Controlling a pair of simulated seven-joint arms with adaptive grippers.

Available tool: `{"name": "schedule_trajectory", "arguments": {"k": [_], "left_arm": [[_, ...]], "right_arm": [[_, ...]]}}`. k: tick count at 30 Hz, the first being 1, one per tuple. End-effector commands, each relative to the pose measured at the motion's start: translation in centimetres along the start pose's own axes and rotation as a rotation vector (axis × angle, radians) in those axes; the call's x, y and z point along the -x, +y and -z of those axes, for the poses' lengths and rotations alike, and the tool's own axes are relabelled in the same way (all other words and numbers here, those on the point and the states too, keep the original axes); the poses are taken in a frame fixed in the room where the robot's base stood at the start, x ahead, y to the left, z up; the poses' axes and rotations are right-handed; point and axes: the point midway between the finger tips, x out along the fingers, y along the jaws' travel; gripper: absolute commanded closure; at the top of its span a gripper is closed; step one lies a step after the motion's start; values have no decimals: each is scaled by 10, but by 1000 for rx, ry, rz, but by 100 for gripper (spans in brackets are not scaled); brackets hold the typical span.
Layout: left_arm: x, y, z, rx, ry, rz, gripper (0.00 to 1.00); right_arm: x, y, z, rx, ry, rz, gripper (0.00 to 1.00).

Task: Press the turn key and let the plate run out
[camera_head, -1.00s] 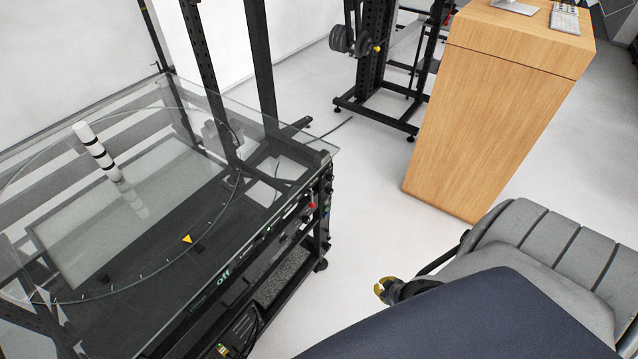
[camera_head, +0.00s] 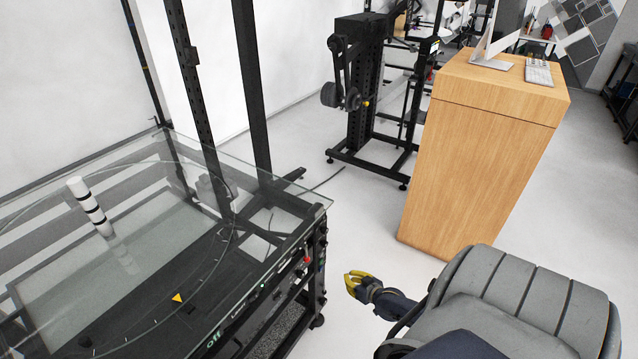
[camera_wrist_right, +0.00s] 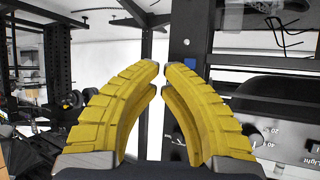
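The turntable's glass top (camera_head: 290,195) lies at left, with a thin ring and tick marks. A white cylinder with black bands (camera_head: 90,206) stands on it, and a yellow triangle (camera_head: 177,297) lies near the ring's front. The front edge carries a display reading "off" (camera_head: 213,338) and a red button (camera_head: 307,260) near the right corner. I cannot tell which control is the turn key. My right gripper (camera_head: 349,283), with yellow fingers, is right of the table, apart from it. In the right wrist view its fingertips (camera_wrist_right: 161,67) nearly meet, with nothing between. My left gripper is out of view.
In the wrist view a control panel with a dial (camera_wrist_right: 253,137) and "Light" label is at right. A wooden cabinet (camera_head: 475,170) stands right of the table and a black rack (camera_head: 367,110) behind. White floor lies between.

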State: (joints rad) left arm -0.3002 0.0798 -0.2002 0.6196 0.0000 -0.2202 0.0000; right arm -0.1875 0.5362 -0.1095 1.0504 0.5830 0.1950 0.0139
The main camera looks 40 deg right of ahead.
Motion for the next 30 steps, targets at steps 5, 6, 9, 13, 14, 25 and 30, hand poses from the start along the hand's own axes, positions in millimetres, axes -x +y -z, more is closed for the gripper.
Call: {"name": "schedule_trajectory", "arguments": {"k": [5,6,9,13,14,25,30], "left_arm": [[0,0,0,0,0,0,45],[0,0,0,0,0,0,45],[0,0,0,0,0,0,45],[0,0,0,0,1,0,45],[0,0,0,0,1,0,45],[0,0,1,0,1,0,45],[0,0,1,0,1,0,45]], "right_arm": [[0,0,0,-3,4,0,100],[0,0,0,-3,4,0,100],[0,0,0,-2,3,0,100],[-1,-1,1,-2,3,0,100],[-2,-1,2,-2,3,0,100],[-31,-17,17,-3,4,0,100],[-46,-25,25,-1,4,0,100]]}}
